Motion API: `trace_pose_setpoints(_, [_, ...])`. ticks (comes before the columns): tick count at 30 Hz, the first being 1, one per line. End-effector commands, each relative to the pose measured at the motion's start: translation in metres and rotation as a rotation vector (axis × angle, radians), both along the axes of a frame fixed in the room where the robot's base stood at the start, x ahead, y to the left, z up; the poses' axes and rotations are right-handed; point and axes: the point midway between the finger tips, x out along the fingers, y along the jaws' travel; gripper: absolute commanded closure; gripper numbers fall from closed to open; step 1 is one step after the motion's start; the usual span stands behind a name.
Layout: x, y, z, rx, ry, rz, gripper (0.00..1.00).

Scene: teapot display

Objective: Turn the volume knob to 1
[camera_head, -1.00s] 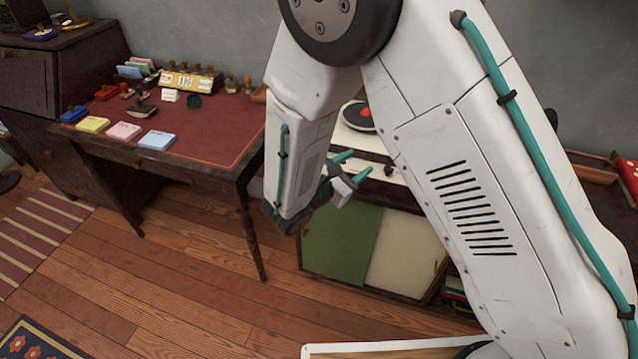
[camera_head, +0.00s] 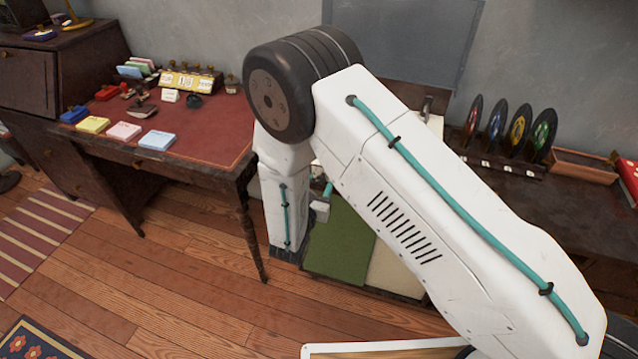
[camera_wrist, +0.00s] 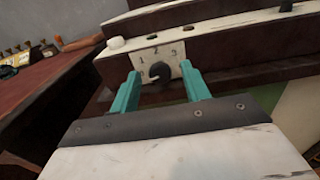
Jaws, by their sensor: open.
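The volume knob (camera_wrist: 159,72) is a round black knob on a small white plate (camera_wrist: 148,59) marked 1, 2 and 3, on the front of a dark red-brown cabinet. I cannot tell clearly where its pointer stands. My gripper (camera_wrist: 160,69) is open in the wrist view, its two teal fingers on either side of the knob in the picture. The wrist view does not show whether they touch it. In the head view my gripper (camera_head: 325,197) is partly hidden by my arm, which also hides the knob.
A desk (camera_head: 215,135) with colored pads and stamps stands at the left. Several colored discs (camera_head: 508,130) stand in a rack at the right. A green panel (camera_head: 340,240) is below my gripper.

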Motion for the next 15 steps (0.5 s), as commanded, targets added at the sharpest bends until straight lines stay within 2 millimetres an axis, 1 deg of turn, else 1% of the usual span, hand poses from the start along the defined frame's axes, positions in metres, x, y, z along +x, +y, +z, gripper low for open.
trace_pose_setpoints(3, [0.0042, -0.0019, 0.0, -0.001, 0.0, 0.0, 0.54])
trace_pose_setpoints(9, [0.0044, -0.0017, 0.0002, 0.0, 0.0, 0.0, 0.54])
trace_pose_setpoints(10, [0.0043, -0.0017, 0.0002, 0.0, 0.0, 0.0, 0.59])
trace_pose_setpoints(11, [0.0043, -0.0017, 0.0002, 0.0, 0.0, 0.0, 0.67])
trace_pose_setpoints(12, [0.0043, -0.0017, 0.0003, 0.0, 0.0, 0.0, 0.79])
trace_pose_setpoints(14, [0.0043, -0.0017, 0.0003, 0.0, 0.0, 0.0, 0.95])
trace_pose_setpoints(15, [0.0042, -0.0016, 0.0003, 0.0, 0.0, 0.0, 0.98])
